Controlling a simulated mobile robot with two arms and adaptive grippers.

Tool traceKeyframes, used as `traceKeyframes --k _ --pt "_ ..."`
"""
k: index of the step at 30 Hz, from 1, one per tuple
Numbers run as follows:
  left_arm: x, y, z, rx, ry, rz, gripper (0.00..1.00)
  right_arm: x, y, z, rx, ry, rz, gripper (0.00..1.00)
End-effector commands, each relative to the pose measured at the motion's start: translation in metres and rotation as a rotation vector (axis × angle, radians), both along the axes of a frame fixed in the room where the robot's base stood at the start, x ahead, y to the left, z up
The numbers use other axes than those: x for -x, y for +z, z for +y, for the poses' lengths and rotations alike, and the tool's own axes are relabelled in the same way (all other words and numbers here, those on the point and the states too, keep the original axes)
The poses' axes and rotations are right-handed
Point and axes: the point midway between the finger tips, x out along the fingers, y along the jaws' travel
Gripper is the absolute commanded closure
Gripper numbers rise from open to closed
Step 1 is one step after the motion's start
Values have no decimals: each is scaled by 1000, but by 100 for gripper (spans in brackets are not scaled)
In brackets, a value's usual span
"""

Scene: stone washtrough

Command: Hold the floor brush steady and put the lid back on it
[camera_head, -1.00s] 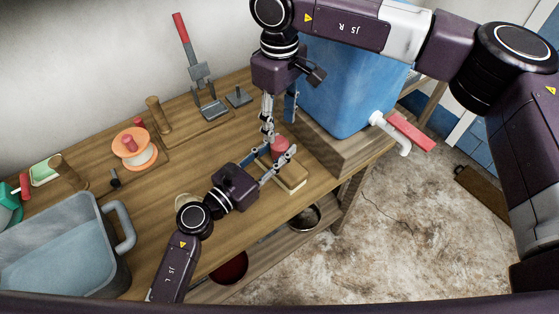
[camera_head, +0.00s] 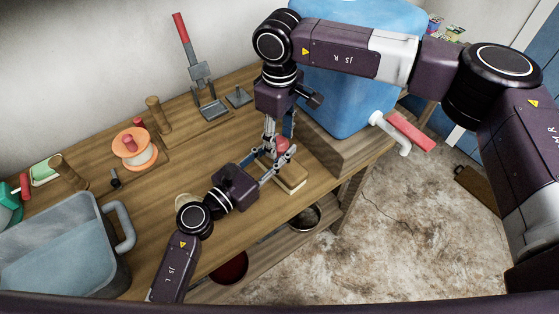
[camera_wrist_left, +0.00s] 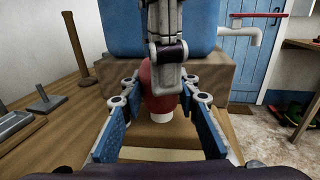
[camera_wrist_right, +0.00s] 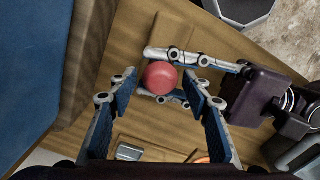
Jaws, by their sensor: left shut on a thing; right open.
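A red rounded piece (camera_head: 282,145) stands on the bench above a pale-edged wooden block (camera_head: 293,184). In the left wrist view the red piece (camera_wrist_left: 158,92) has a whitish base. I cannot tell which part is brush and which is lid. My left gripper (camera_head: 284,161) is shut on it from the front left, one finger on each side. From above, the red top (camera_wrist_right: 160,78) sits between the left gripper's fingers. My right gripper (camera_head: 275,140) points down over it, open; in the right wrist view its fingertips (camera_wrist_right: 157,85) stand on either side of the red top, apart from it.
A grey bucket (camera_head: 65,250) is at the front left. An orange spool (camera_head: 134,148) and a red-handled tool (camera_head: 190,50) stand farther back.

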Motion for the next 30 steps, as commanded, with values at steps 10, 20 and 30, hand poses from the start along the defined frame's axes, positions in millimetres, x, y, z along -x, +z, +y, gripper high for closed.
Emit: traceKeyframes --k 10,20,30 --pt "0 0 0 0 0 0 100 0 -23 0 -1 0 -1 55" --pt "0 0 0 0 0 0 100 0 -22 0 -1 0 -1 69" --pt "0 0 0 0 0 0 100 0 -22 0 0 -8 -1 98"
